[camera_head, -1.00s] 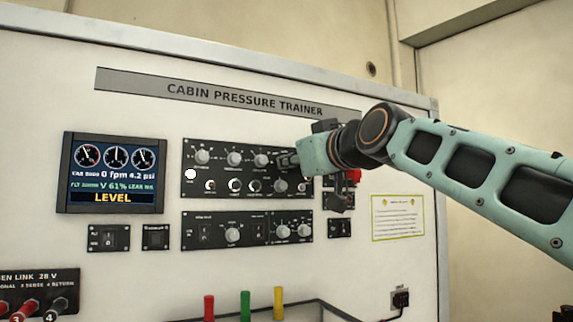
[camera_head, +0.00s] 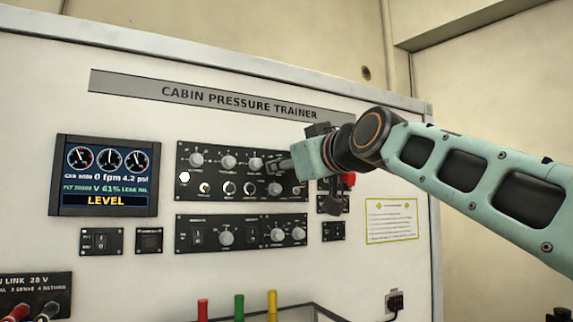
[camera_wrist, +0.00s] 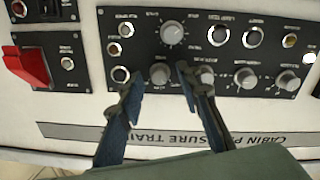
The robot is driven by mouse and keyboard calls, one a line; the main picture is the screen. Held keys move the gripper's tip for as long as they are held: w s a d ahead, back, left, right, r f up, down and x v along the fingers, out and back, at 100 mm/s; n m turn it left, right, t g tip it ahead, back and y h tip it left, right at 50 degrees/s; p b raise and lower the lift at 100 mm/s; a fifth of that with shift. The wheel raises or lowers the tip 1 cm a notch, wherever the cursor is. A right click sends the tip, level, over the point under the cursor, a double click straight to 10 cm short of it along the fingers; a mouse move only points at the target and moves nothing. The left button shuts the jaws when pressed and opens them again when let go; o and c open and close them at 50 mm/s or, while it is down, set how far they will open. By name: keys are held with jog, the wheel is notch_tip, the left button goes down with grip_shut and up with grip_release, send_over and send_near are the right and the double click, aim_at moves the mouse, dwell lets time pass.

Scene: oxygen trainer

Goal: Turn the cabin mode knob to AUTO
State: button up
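The upper black control panel (camera_head: 215,178) carries a top row of grey knobs and one larger knob (camera_head: 275,189) below. My gripper (camera_head: 283,165) is at the right end of that top row. In the wrist view, which is upside down, my two fingers (camera_wrist: 160,82) are apart. The end knob of the row (camera_wrist: 160,73) shows between their tips, with gaps visible on both sides. I cannot tell whether the tips reach down around it. The labels are too small to read, so I cannot tell which knob is the cabin mode knob or where it points.
A red guarded switch (camera_wrist: 28,65) is close beside the panel. A neighbouring knob (camera_wrist: 205,75) lies right by one finger. A display reading LEVEL (camera_head: 104,176) is at the left. A second knob panel (camera_head: 210,237) is below, above red, green and yellow upright handles (camera_head: 239,307).

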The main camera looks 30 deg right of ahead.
jog(key=s, duration=1.2)
jog(key=shift+f, duration=0.2)
jog(key=shift+s+d, duration=0.1)
